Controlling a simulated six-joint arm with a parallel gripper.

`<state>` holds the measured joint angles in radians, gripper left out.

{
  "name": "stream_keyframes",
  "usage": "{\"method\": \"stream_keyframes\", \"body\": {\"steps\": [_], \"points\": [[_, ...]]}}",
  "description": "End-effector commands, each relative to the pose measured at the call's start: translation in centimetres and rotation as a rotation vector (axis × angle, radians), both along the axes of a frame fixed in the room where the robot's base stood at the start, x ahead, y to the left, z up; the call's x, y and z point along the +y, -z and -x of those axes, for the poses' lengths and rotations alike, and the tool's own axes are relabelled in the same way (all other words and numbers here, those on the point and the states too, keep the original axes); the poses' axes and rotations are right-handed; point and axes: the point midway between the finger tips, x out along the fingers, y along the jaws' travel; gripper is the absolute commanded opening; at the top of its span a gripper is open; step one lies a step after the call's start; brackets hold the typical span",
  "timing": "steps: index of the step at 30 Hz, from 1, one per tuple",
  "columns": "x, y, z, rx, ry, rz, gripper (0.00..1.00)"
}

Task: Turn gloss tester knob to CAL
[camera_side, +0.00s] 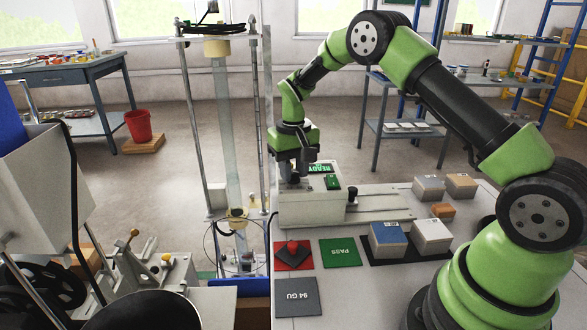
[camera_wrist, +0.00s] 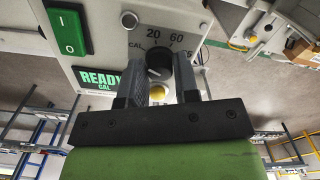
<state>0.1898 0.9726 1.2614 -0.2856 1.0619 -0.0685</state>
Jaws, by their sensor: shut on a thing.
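The gloss tester (camera_side: 308,210) is a pale box on the bench. Its green screen (camera_wrist: 101,80) reads READY with CAL below; it also shows in the side view (camera_side: 321,168). The dark round knob (camera_wrist: 158,58) sits on the tester's face, with CAL, 20 and 60 printed around it; a further mark is partly hidden. My gripper (camera_wrist: 156,58) is shut on the knob, with one grey finger on each side. A pale line shows on the knob, but its exact setting is hard to tell. In the side view my gripper (camera_side: 297,178) reaches down over the tester and hides the knob.
A green switch (camera_wrist: 68,32) is beside the screen. A yellow round part (camera_wrist: 160,91) lies below the knob, between the fingers. On the bench are a red pad (camera_side: 294,262), a green PASS tile (camera_side: 340,252), a grey 94 GU tile (camera_side: 297,297) and several blocks (camera_side: 388,236) to the right.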

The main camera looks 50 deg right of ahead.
Motion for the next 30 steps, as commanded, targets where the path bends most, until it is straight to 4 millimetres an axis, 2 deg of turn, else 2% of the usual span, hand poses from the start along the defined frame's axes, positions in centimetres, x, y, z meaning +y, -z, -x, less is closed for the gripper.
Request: {"method": "stream_keyframes", "body": {"steps": [17, 18, 21, 30], "points": [[-0.03, -0.07, -0.03, -0.002, -0.031, 0.001, 0.05], [-0.03, -0.07, -0.03, -0.002, -0.031, 0.001, 0.36], [-0.02, -0.06, -0.02, -0.002, -0.031, 0.001, 0.54], [-0.02, -0.31, -0.04, -0.002, -0.03, 0.001, 0.54]]}}
